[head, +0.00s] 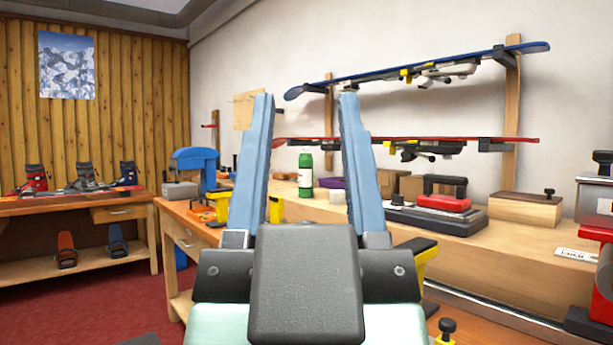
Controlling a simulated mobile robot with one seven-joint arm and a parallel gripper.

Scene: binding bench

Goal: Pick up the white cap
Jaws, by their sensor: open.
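The white cap (305,150) is small and sits on top of an upright green bottle (305,180) with a pale label. The bottle stands on the wooden bench along the right wall. My gripper (305,98) is open, its two blue fingers pointing up and forward in the foreground. In the head view the cap and bottle show between the fingers, farther away, and nothing is held. The exact distance from fingers to cap cannot be told.
A purple box (331,183) and brown cardboard boxes (392,185) stand right of the bottle. A red-handled tool (444,196) lies further right. A blue machine (196,162) stands on the left bench. Red carpet (80,305) lies open at left.

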